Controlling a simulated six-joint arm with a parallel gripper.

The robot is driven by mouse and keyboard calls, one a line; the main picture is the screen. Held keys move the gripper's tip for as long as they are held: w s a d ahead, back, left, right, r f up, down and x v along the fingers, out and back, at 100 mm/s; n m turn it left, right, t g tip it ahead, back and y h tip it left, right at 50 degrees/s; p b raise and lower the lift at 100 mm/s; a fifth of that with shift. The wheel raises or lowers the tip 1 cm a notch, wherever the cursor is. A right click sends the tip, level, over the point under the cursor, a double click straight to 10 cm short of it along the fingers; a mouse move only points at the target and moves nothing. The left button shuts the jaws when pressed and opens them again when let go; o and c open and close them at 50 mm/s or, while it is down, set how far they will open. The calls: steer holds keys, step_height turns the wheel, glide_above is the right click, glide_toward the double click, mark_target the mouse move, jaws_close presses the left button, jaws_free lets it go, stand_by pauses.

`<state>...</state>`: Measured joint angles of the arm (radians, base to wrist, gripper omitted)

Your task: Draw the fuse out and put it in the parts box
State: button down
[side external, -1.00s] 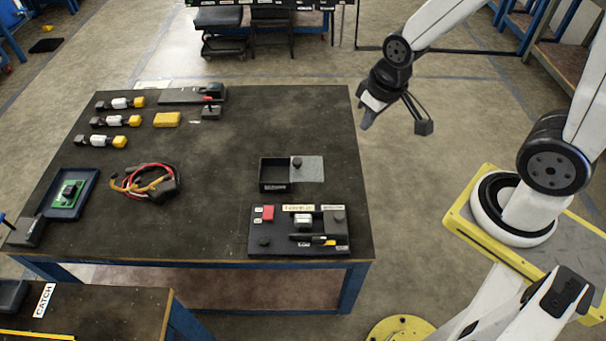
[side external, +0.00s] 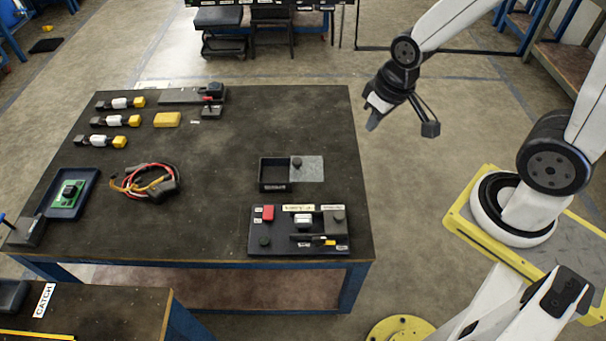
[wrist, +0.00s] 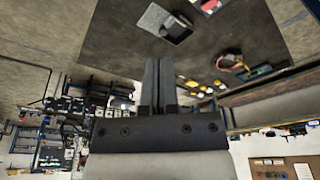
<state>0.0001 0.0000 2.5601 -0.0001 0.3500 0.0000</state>
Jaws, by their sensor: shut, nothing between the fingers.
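The dark panel (side external: 270,247) lies at the front right of the table. It carries a red block (side external: 268,213), a pale silver-white piece (side external: 303,220) that may be the fuse, and dark knobs. Behind it sits an open black box (side external: 274,187), perhaps the parts box, with a grey lid-like plate (side external: 313,172) and a knob at its right. The box also shows in the wrist view (wrist: 178,32). My gripper (side external: 371,126) is off the table's right edge, above the floor, apart from everything. Its fingers (wrist: 165,60) are together and empty in the wrist view.
Coloured cables (side external: 150,182) and a blue tray (side external: 70,208) with a green board lie on the left. Several yellow-ended parts (side external: 120,103) and a dark fixture (side external: 195,96) are at the back. The middle of the table is clear.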

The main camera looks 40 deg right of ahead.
steer(key=shift+c, duration=2)
jaws_free()
steer(key=shift+w, duration=0.1)
steer(key=o, duration=0.3)
steer(key=shift+w+a+f, duration=0.1)
steer(key=shift+f, duration=0.05)
steer(key=shift+o, duration=0.5)
steer(key=shift+w+a+f, duration=0.1)
steer(key=shift+w+f, duration=0.05)
steer(key=shift+w, duration=0.05)
steer(key=m+g, duration=0.3)
steer(key=m, duration=0.6)
glide_above(303, 218)
steer(key=shift+f, duration=11.3)
steer(key=shift+f, duration=0.1)
steer(key=shift+f, duration=4.35)
